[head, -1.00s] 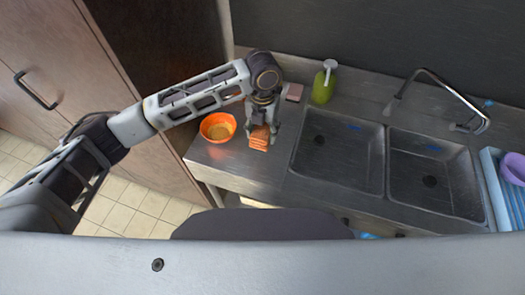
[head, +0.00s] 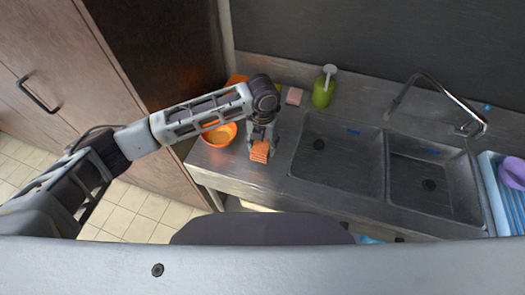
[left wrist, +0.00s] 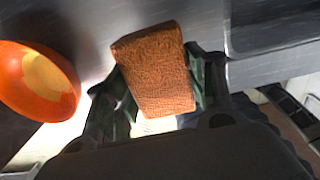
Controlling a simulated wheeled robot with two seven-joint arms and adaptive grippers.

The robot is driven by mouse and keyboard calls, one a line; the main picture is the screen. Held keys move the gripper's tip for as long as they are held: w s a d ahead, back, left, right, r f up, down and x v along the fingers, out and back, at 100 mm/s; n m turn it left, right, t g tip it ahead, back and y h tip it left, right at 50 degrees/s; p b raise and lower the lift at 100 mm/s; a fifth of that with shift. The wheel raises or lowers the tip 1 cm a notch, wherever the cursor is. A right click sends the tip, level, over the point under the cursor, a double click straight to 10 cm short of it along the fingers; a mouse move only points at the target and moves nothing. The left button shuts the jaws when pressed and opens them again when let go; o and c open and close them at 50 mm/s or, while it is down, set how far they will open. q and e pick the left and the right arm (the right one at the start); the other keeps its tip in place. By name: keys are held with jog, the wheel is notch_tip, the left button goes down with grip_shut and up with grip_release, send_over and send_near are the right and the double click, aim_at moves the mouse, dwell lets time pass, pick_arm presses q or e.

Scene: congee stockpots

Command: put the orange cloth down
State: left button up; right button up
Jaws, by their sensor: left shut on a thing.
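The orange cloth (head: 260,151) is a small folded block over the steel counter, left of the sinks. In the left wrist view the cloth (left wrist: 154,70) sits between the two fingers of my left gripper (left wrist: 157,88). My left gripper (head: 261,139) is shut on it and points down. Whether the cloth touches the counter I cannot tell. My right gripper is not in view.
An orange bowl (head: 227,135) stands just left of the cloth; it also shows in the left wrist view (left wrist: 62,92). A pink block (head: 294,96) and a green soap bottle (head: 323,88) stand behind. Two sink basins (head: 338,160) lie to the right. A blue rack (head: 490,172) is at far right.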

aim_at(263, 150)
pick_arm(q)
jog(key=shift+f, duration=0.1)
notch_tip(263, 150, down, 2)
jog(key=shift+f, duration=0.25)
jog(key=shift+f+p, duration=0.45)
jog(key=shift+p, duration=0.3)
jog(key=shift+f, duration=0.45)
jog(key=shift+f, duration=0.1)
jog(key=o, duration=0.9)
